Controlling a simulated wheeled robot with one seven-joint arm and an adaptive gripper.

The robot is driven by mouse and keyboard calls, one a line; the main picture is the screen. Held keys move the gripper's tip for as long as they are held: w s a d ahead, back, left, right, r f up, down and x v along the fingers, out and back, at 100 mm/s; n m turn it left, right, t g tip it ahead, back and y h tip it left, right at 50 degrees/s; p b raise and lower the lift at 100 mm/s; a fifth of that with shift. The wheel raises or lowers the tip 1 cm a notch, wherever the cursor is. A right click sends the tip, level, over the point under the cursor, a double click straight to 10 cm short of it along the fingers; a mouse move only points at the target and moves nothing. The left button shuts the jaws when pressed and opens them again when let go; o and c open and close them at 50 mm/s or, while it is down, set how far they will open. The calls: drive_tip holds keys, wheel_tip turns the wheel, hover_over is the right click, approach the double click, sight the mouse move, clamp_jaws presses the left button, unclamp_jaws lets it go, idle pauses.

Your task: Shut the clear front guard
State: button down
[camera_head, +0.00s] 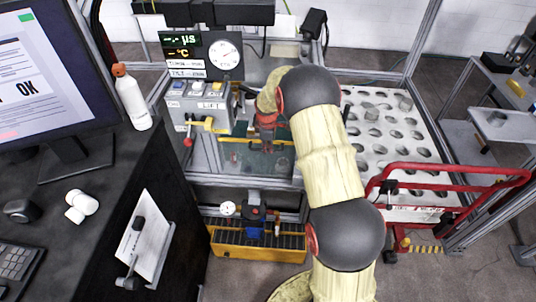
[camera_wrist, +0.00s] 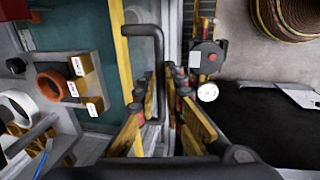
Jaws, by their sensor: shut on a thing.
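The clear front guard shows in the wrist view as a see-through pane with a yellow edge strip (camera_wrist: 122,50). A black bar handle (camera_wrist: 142,30) stands out from it. My gripper (camera_wrist: 162,88) has its yellow and black fingers on both sides of the handle's long bar and is shut on it. In the head view my arm reaches down to the front of the machine, and my gripper (camera_head: 265,122) is small and partly hidden by my own arm. The guard's outline is hard to make out there.
A control box (camera_head: 205,110) with a red-knobbed lever stands left of the guard. A holed white table (camera_head: 405,135) and a red rail (camera_head: 450,172) are at right. A yellow-sided roller conveyor (camera_head: 255,245) lies below. A dark desk (camera_head: 110,210) with a monitor is at left.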

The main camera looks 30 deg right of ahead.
wheel_tip(320, 180, up, 11)
drive_tip(key=p, duration=0.4)
drive_tip(key=shift+w, duration=0.15)
drive_tip(key=c, duration=2.2)
unclamp_jaws()
drive_tip(key=shift+c, duration=0.2)
drive_tip(key=o, duration=0.4)
drive_tip(key=shift+f, duration=0.1)
drive_tip(key=shift+c, duration=0.2)
wheel_tip(320, 180, up, 12)
drive_tip(key=s+a, duration=0.1)
drive_tip(key=s, duration=0.1)
drive_tip(key=shift+a, duration=0.15)
